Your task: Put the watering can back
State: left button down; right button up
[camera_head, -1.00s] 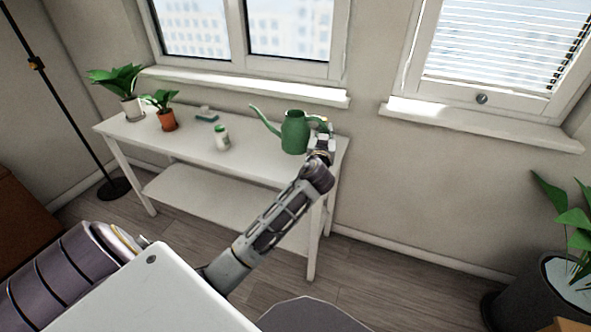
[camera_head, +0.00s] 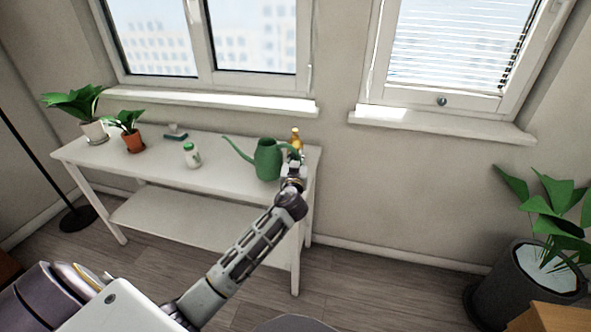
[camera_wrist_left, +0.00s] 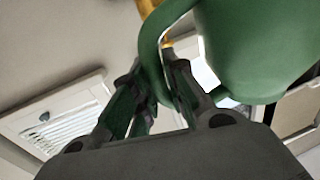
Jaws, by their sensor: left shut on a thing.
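The green watering can (camera_head: 268,160) is at the right end of the white table (camera_head: 225,171), its long spout pointing left. It looks upright; I cannot tell whether its base touches the tabletop. My left gripper (camera_head: 293,168) is at the can's right side, on the handle. In the left wrist view the fingers (camera_wrist_left: 155,85) are shut around the green handle (camera_wrist_left: 150,55), with the can's body (camera_wrist_left: 255,45) filling the upper right. My right gripper is not in view.
An amber bottle (camera_head: 296,139) stands just behind the can's handle. A white jar (camera_head: 192,155), a sponge-like item (camera_head: 176,133) and two potted plants (camera_head: 131,140) (camera_head: 93,128) stand further left on the table. A large potted plant (camera_head: 525,268) is on the floor at right.

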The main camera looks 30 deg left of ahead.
pick_arm(q)
jog(key=shift+f, duration=0.15)
jog(key=shift+f, duration=0.3)
notch_tip(320, 180, down, 2)
jog(key=shift+f+b, duration=0.2)
jog(key=shift+b, duration=0.15)
jog(key=shift+f, duration=0.3)
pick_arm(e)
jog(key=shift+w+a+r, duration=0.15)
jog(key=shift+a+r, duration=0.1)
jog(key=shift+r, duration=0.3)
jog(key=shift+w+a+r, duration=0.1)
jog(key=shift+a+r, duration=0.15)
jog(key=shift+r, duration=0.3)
